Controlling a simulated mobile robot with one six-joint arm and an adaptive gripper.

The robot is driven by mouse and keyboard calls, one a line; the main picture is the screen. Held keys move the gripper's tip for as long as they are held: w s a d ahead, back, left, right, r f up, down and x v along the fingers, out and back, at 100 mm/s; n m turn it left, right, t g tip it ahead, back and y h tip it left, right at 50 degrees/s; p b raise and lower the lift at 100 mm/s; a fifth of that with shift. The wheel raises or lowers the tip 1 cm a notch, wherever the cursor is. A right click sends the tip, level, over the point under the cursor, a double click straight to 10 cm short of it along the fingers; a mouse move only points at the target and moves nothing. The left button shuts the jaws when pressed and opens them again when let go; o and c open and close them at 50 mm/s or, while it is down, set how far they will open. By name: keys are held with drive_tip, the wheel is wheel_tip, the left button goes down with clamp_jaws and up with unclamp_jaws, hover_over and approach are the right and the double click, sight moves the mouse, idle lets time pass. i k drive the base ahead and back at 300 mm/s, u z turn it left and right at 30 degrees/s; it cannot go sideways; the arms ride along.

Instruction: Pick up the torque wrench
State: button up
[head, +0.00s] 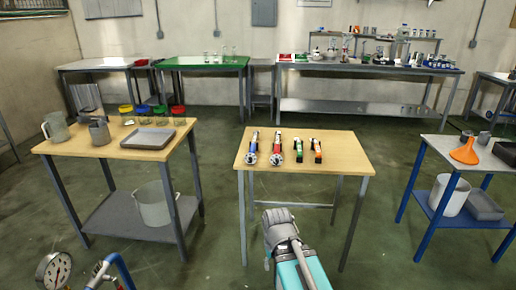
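The middle wooden-topped table (350,160) holds several tools in a row. At the left is a blue-handled tool (253,145) with a round metal head toward me. Beside it lies a similar red-handled tool (278,145). To their right are a black tool with green marks (299,150) and a black tool with orange and green marks (316,150). I cannot tell for sure which one is the torque wrench. My gripper (278,216), grey at the end of my teal arm, is in front of the table's near edge, apart from the tools. Its fingers are too unclear to read.
The left table (100,148) holds jugs, jars with coloured lids and a grey tray (149,138). A blue-framed table (465,150) at right holds an orange funnel (465,152). A pressure gauge (53,271) is at bottom left. The middle table's right half is bare.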

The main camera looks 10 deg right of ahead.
sight(252, 152)
drive_tip(key=z, duration=0.05)
drive_tip(key=k, duration=1.35)
drive_tip(key=u, duration=0.65)
drive_tip(key=i, duration=2.25)
drive_tip(key=z, duration=0.6)
